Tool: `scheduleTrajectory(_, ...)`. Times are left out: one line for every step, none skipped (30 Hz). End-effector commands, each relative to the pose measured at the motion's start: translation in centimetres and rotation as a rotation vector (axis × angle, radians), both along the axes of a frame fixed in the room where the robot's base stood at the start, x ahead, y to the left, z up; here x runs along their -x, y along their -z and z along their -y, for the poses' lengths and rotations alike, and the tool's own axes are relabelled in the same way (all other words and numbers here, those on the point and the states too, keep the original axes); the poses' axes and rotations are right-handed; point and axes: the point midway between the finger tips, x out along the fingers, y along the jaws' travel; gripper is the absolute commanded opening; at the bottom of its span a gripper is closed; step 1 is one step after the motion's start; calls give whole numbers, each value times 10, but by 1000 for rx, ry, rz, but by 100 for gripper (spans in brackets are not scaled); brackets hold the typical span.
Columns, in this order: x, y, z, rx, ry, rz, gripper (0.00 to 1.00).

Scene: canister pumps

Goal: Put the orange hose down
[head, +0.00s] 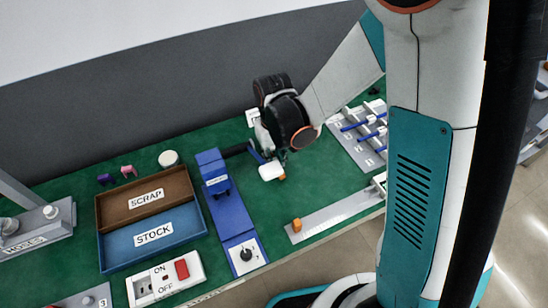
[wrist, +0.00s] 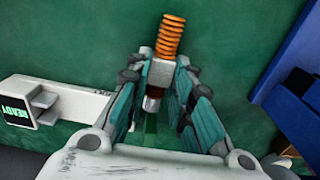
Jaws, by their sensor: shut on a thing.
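The orange hose (wrist: 171,36) is a short ribbed orange coil with a metal end fitting (wrist: 159,75). My gripper (wrist: 160,68) is shut on that fitting in the wrist view, and the coil sticks out beyond the fingertips. In the head view my gripper (head: 271,171) is over the green bench top, right of the blue press-like unit. Only a small orange bit of the hose (head: 282,178) shows there beside the fingertips. I cannot tell whether the hose touches the green surface.
Left of the blue unit (head: 232,215) are a brown SCRAP tray (head: 101,207) and a blue STOCK tray (head: 103,249). A pale rail with an orange block (head: 297,225) lies in front. A rack with blue rods (head: 357,135) is right. A READY display (wrist: 17,114) stands nearby. Green surface around my gripper is clear.

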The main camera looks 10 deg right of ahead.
Motion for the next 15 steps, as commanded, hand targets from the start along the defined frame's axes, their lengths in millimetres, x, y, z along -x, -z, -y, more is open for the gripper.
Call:
scheduleTrajectory(0, 1, 0, 0, 0, 0, 0)
scheduleTrajectory(0, 2, 0, 0, 0, 0, 0)
scheduleTrajectory(0, 4, 0, 0, 0, 0, 0)
scheduleTrajectory(0, 5, 0, 0, 0, 0, 0)
scheduleTrajectory(0, 3, 0, 0, 0, 0, 28)
scheduleTrajectory(0, 3, 0, 0, 0, 0, 37)
scheduleTrajectory(0, 3, 0, 0, 0, 0, 41)
scheduleTrajectory(0, 3, 0, 0, 0, 0, 41)
scheduleTrajectory(0, 3, 0, 0, 0, 0, 41)
scheduleTrajectory(0, 3, 0, 0, 0, 0, 41)
scheduleTrajectory(0, 3, 0, 0, 0, 0, 41)
scheduleTrajectory(0, 3, 0, 0, 0, 0, 41)
scheduleTrajectory(0, 3, 0, 0, 0, 0, 41)
scheduleTrajectory(0, 3, 0, 0, 0, 0, 41)
scheduleTrajectory(0, 3, 0, 0, 0, 0, 41)
